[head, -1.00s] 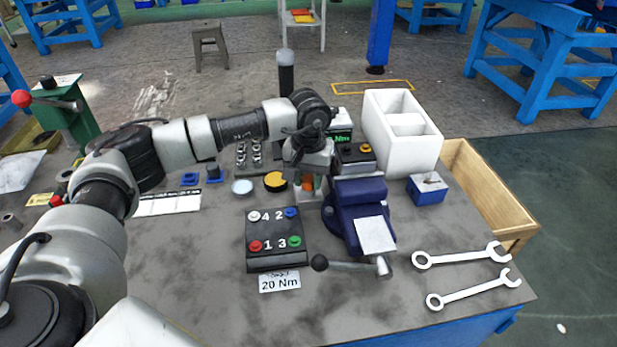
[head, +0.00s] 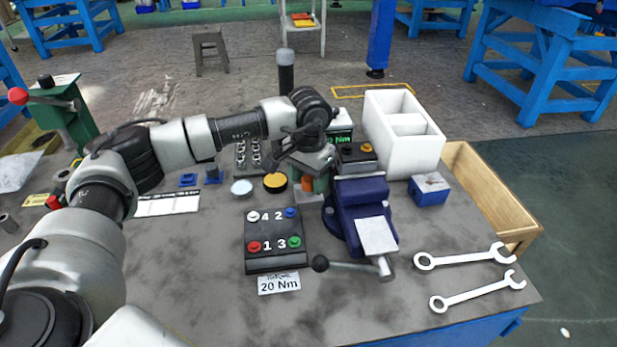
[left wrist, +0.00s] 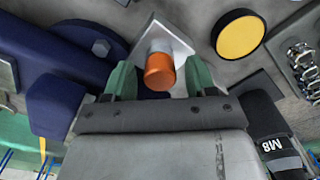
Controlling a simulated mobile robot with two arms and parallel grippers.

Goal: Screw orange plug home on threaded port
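The orange plug (head: 307,184) is just left of the blue vise. In the left wrist view the plug (left wrist: 159,74) sits at the end of the pale threaded port (left wrist: 158,46), which stands on a light square plate (left wrist: 177,37). How far it is threaded on cannot be told. My left gripper (head: 308,183) is at the plug. In the left wrist view its green fingers (left wrist: 160,80) are on either side of the plug with a gap at each side, so it is open. My right gripper is not in view.
The blue vise (head: 362,208) stands close on the right. A black button box (head: 272,262) is in front, with a "20 Nm" card (head: 279,283). A yellow-topped disc (head: 275,181) is to the left. Two wrenches (head: 460,259) lie at right. A white bin (head: 425,155) stands behind.

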